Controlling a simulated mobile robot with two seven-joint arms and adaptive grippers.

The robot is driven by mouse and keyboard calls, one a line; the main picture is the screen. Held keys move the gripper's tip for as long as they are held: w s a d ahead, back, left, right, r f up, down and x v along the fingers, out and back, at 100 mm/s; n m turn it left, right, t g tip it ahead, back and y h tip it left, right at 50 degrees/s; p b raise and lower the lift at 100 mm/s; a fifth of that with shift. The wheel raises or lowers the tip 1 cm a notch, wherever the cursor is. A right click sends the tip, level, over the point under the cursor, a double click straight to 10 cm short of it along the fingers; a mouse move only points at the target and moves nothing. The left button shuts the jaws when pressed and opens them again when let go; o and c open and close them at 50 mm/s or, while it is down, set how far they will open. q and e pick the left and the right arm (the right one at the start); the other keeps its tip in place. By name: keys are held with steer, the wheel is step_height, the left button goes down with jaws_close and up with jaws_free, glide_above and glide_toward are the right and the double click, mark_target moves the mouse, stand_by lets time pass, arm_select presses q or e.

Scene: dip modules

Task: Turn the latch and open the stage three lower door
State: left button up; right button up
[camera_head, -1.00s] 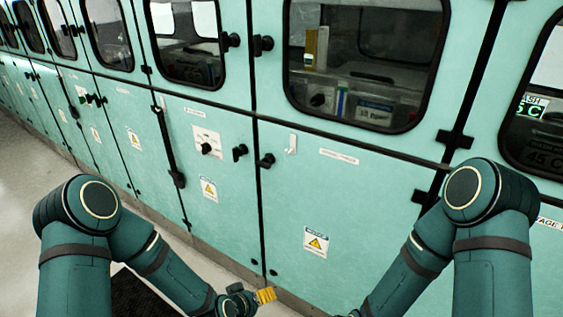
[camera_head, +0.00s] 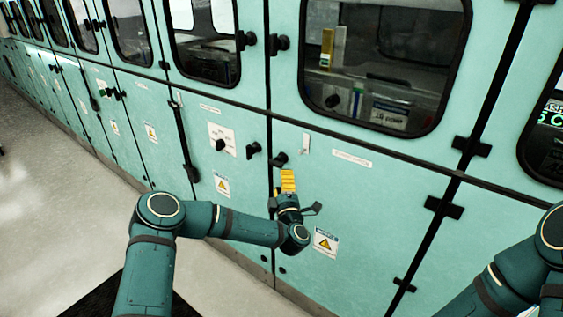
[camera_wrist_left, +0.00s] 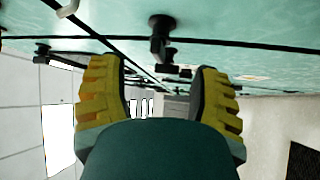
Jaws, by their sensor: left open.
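The teal lower door (camera_head: 370,205) right of the seam has a black latch (camera_head: 278,160) near its upper left corner. Another black latch (camera_head: 253,150) sits on the lower door (camera_head: 235,215) left of the seam. My left gripper (camera_head: 288,178) is just below the right-hand latch, its yellow fingers pointing up at it. In the left wrist view the gripper (camera_wrist_left: 157,70) is open and empty, with a black latch (camera_wrist_left: 160,38) ahead between its fingertips. Contact cannot be told. Both doors look shut. My right gripper is out of view. Stage labels are unreadable.
Upper doors with dark windows (camera_head: 385,65) run above. A white hook-shaped handle (camera_head: 306,144) is right of the latch. Black hinges (camera_head: 443,207) mark the right door's far edge. Grey floor (camera_head: 60,210) is clear at left.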

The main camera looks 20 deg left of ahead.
mark_target(279, 160)
arm_select(q)
steer(key=b+x, duration=0.1)
steer(key=x, duration=0.9)
steer(key=shift+c, duration=0.2)
jaws_close()
